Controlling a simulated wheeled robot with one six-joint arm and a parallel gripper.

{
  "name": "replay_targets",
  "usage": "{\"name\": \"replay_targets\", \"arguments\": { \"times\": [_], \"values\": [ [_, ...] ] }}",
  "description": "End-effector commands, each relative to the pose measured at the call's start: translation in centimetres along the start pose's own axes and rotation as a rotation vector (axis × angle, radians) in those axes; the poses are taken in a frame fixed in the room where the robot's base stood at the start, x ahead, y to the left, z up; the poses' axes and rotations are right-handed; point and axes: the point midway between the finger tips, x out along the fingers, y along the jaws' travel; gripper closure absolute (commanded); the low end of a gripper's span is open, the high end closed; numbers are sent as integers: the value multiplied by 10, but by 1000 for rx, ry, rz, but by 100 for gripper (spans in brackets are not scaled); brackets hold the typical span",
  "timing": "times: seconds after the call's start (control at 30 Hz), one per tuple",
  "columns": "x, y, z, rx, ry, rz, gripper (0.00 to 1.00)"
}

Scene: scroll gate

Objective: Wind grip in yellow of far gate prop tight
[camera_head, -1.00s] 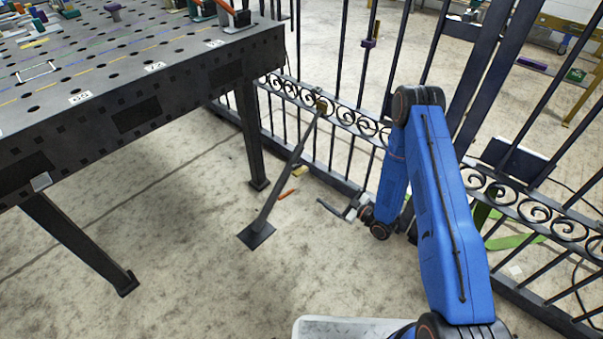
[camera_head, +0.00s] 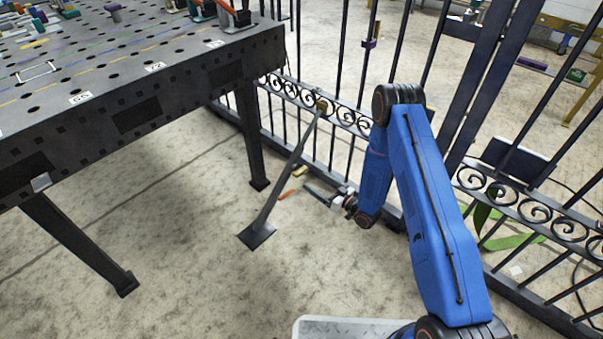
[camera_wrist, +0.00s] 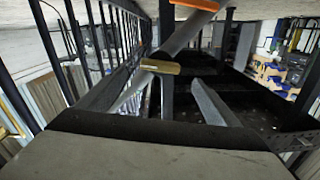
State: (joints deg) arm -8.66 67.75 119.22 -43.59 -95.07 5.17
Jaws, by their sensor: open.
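The gate prop (camera_head: 284,166) is a dark bar slanting from the gate down to a square foot plate (camera_head: 256,235) on the floor. A yellow grip (camera_head: 300,171) shows at its right side, above an orange one (camera_head: 288,194). In the wrist view the yellow grip (camera_wrist: 160,67) lies crosswise ahead, between and beyond the fingers, with the orange piece (camera_wrist: 196,5) at the top edge. My gripper (camera_head: 318,193) is right of the prop, low and near the grips.
The black iron gate (camera_head: 340,115) with scrollwork runs behind the prop and my arm. A dark perforated table (camera_head: 130,95) stands at left, one leg (camera_head: 252,140) close to the prop. The floor (camera_head: 180,240) in front is clear.

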Motion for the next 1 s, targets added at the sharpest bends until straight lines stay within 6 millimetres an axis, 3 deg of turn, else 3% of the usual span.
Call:
{"name": "replay_targets", "arguments": {
  "times": [0.3, 0.5, 0.7, 1.0],
  "values": [
    [57, -1, 0, -2, 1, -3, 15],
    [84, 0, 0, -1, 1, -2, 15],
    [98, 0, 0, 0, 1, 0, 15],
    [100, 0, 0, 0, 0, 0, 15]
  ]
}}
